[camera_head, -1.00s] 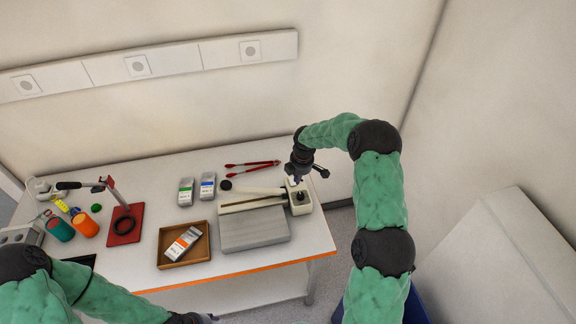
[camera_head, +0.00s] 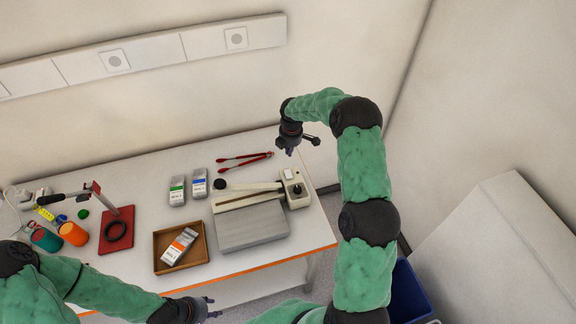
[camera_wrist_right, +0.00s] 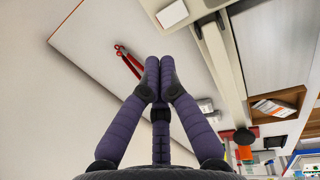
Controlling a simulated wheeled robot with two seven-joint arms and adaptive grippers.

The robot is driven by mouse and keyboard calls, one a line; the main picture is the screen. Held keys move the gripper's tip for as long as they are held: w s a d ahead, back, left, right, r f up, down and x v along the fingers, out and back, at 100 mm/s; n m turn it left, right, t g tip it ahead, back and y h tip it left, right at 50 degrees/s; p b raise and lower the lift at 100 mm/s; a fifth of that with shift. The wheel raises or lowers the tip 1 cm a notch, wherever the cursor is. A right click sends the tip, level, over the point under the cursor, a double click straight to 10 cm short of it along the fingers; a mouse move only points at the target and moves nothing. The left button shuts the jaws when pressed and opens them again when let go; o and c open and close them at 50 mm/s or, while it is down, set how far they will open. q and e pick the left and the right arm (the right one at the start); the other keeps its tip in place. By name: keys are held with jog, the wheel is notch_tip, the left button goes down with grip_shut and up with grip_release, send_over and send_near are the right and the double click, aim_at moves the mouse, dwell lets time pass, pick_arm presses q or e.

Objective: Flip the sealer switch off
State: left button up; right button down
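The sealer (camera_head: 254,229) is a grey and cream bench unit with a long arm, at the right of the table. Its right-end block (camera_head: 297,199) carries a white switch (camera_head: 288,174) and a dark knob (camera_head: 297,189). The switch also shows at the top of the right wrist view (camera_wrist_right: 172,14). My right gripper (camera_head: 289,152) is above and behind that block, apart from the switch. In the wrist view its purple fingers (camera_wrist_right: 160,66) are together and empty. My left gripper (camera_head: 211,307) is in front of the table edge, its fingertips apart and empty.
Red tongs (camera_head: 245,160) lie behind the sealer. Two sample packs (camera_head: 177,190) (camera_head: 199,183) stand to its left, and a brown tray (camera_head: 158,258) holds an orange-labelled pack (camera_head: 179,247). A red-based stand (camera_head: 117,239) is further left. A blue bin (camera_head: 408,292) is on the floor at right.

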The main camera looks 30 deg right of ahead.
aim_at(288, 169)
jog(key=f+p, duration=0.1)
jog(key=f, duration=0.3)
jog(key=w+f, duration=0.1)
jog(key=f, duration=0.2)
jog(key=f+p, duration=0.1)
jog(key=f, duration=0.3)
jog(key=shift+w+d+f+p, duration=0.2)
jog(key=shift+w+f+p, duration=0.1)
jog(key=shift+w, duration=0.05)
jog(key=shift+w+f+b, duration=0.1)
jog(key=shift+f+b, duration=0.4)
jog(key=shift+b, duration=0.55)
jog(key=shift+r, duration=0.15)
jog(key=shift+s+a+r+p, duration=0.1)
jog(key=shift+s+r+p, duration=0.1)
jog(key=shift+s, duration=0.2)
jog(key=shift+s+a+r+p, duration=0.1)
jog(key=shift+s+r+p, duration=0.1)
jog(key=shift+s, duration=0.2)
jog(key=shift+f, duration=0.1)
jog(key=shift+w, duration=0.1)
